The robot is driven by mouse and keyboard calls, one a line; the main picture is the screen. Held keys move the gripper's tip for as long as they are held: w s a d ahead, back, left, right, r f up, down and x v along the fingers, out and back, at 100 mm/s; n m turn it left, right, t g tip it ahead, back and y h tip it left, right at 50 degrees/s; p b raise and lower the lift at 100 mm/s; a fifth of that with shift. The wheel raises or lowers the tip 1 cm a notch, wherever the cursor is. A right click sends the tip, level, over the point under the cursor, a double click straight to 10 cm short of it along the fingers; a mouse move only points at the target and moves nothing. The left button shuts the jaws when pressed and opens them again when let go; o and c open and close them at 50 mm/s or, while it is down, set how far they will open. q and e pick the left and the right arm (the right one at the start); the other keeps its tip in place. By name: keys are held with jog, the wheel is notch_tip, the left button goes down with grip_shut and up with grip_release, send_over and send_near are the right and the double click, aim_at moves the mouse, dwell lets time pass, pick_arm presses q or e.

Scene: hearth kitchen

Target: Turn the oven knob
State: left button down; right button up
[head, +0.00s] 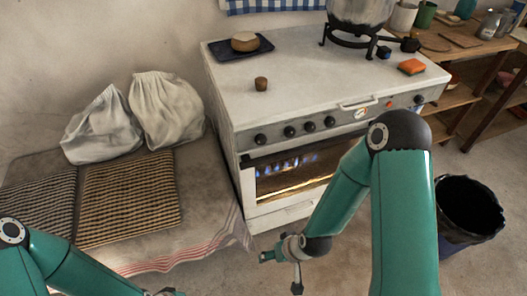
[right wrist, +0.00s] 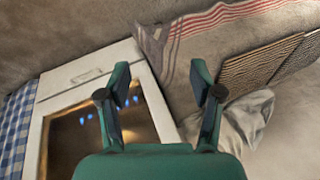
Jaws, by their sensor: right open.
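The white oven (head: 225,100) stands against the wall, with a dark row of knobs on its front panel. Several black knobs sit left of centre, such as this knob (head: 290,131), and another knob (head: 419,99) is at the right end. Blue flames show behind the oven window (head: 290,178). My right gripper (head: 281,272) is open and empty, low in front of the oven and apart from the knobs. Its spread fingers show in the right wrist view (right wrist: 161,82), where no knob is seen. Only a sliver of my left gripper (head: 165,292) shows at the bottom edge.
A cloth-covered table with striped mats (head: 130,200) and two pale sacks (head: 168,108) stands left of the oven. A pot (head: 360,10), an orange sponge (head: 411,66) and a dark tray (head: 218,53) are on the oven top. A black bin (head: 470,210) stands at right.

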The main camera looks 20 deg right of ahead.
jog(key=w+d+t+b, duration=0.2)
jog(key=w+t+b, duration=0.2)
jog(key=w+b, duration=0.35)
jog(key=n+t+h+b, duration=0.1)
jog(key=t+h+b, duration=0.2)
jog(key=t+b, duration=1.2)
send_near(262, 143)
pick_arm(q)
notch_tip(262, 143, down, 30)
jog(key=b, duration=0.4)
jog(key=shift+b, duration=0.4)
pick_arm(e)
jog(key=w+r+g, duration=0.1)
jog(key=w, duration=0.2)
jog(key=w+r+g, duration=0.1)
jog(key=w, duration=0.2)
jog(key=w+r+g, duration=0.1)
jog(key=w+g, duration=0.1)
jog(key=shift+w+r, duration=0.2)
jog(key=shift+w, duration=0.2)
pick_arm(q)
jog(key=shift+r, duration=0.1)
pick_arm(e)
jog(key=shift+c, duration=0.2)
jog(key=c, duration=1.1)
